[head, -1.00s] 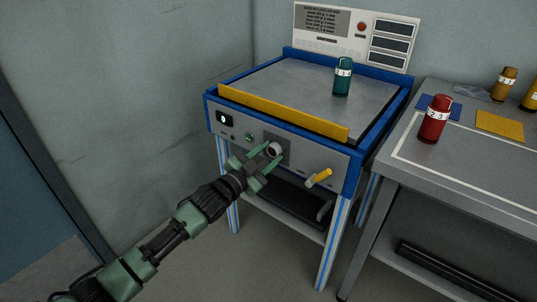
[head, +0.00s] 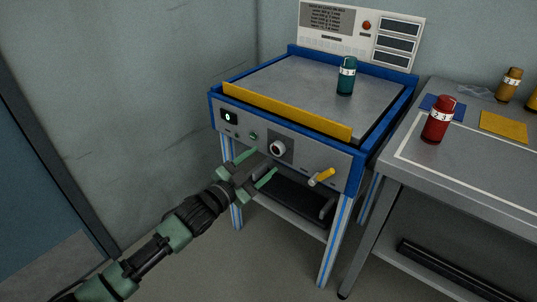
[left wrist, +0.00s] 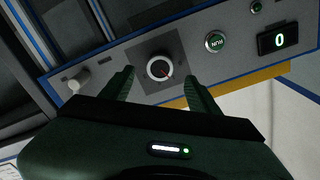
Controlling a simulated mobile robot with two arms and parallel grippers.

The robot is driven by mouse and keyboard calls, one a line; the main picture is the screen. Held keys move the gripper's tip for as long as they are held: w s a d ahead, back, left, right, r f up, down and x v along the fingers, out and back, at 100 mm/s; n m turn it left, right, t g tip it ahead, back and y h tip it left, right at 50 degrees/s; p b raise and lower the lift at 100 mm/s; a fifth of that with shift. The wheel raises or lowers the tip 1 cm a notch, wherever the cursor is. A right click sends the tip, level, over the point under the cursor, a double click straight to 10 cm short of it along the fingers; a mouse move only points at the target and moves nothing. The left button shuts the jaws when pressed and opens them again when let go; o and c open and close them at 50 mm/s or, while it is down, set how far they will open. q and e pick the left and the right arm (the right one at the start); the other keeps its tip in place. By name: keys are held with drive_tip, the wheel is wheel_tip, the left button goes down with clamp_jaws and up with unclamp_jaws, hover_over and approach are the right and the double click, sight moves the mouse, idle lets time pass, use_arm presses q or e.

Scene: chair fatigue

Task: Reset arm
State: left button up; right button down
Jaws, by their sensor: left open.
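My left gripper (head: 256,167) is open and empty, in front of the blue-framed machine (head: 212,112). Its two green fingers stand apart just below and left of the round dial (head: 278,149) on the front panel, and do not hold it. In the left wrist view the dial (left wrist: 160,68) shows beyond and between the open fingertips (left wrist: 160,76). My right gripper is not in view.
A teal numbered bottle (head: 346,76) stands on the machine's top plate. A grey table (head: 465,175) on the right holds a red bottle (head: 438,120) and yellow bottles. Open floor lies left of the machine.

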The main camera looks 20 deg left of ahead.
use_arm(q)
drive_tip(key=shift+v, duration=1.05)
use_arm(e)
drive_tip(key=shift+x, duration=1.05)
